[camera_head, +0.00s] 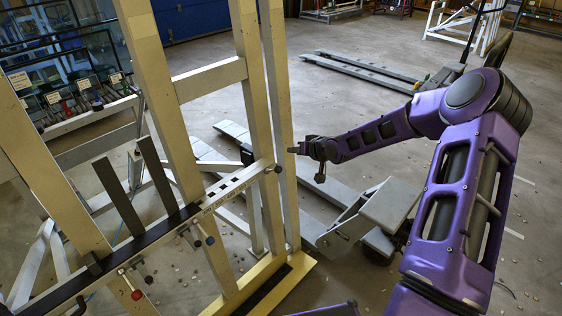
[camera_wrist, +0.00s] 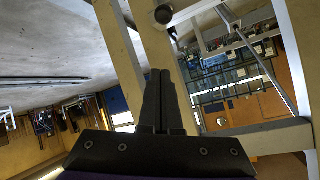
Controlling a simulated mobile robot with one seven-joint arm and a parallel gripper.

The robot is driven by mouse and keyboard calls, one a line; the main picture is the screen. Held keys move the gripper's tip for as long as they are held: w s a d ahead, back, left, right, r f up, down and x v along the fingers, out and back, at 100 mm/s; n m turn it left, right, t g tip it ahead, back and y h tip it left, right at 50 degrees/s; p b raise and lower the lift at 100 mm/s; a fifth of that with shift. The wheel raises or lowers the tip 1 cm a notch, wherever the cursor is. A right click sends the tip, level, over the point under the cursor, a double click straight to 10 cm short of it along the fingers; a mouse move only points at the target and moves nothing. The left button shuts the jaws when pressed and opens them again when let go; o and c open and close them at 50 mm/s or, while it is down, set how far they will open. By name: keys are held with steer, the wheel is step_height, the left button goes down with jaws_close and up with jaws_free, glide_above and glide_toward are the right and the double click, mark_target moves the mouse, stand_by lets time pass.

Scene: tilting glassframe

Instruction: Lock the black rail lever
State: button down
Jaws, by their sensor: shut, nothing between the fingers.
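A slanted rail crosses the cream glass frame in the head view, with a black section (camera_head: 150,241) and a pale perforated section (camera_head: 236,184). Small levers hang below it, one with a dark ball knob (camera_head: 210,240) and one with a red knob (camera_head: 137,294). Another dark ball knob (camera_head: 278,169) sits at the rail's upper right end. I cannot tell for certain which is the black rail lever. My gripper (camera_head: 293,150) is just right of the frame's right post, near that end knob. In the wrist view, its black fingers (camera_wrist: 160,72) are together and empty, with a round dark knob (camera_wrist: 163,14) beyond them.
Cream posts (camera_head: 250,90) stand close to the left of my gripper. A grey metal base (camera_head: 365,217) lies below my arm. A pallet truck (camera_head: 375,72) stands behind on the floor.

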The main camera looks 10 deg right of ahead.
mark_target(274, 170)
steer(key=x, duration=1)
steer(key=s+f, duration=0.2)
steer(key=s, duration=0.1)
steer(key=shift+s, duration=0.2)
steer(key=shift+f, duration=0.1)
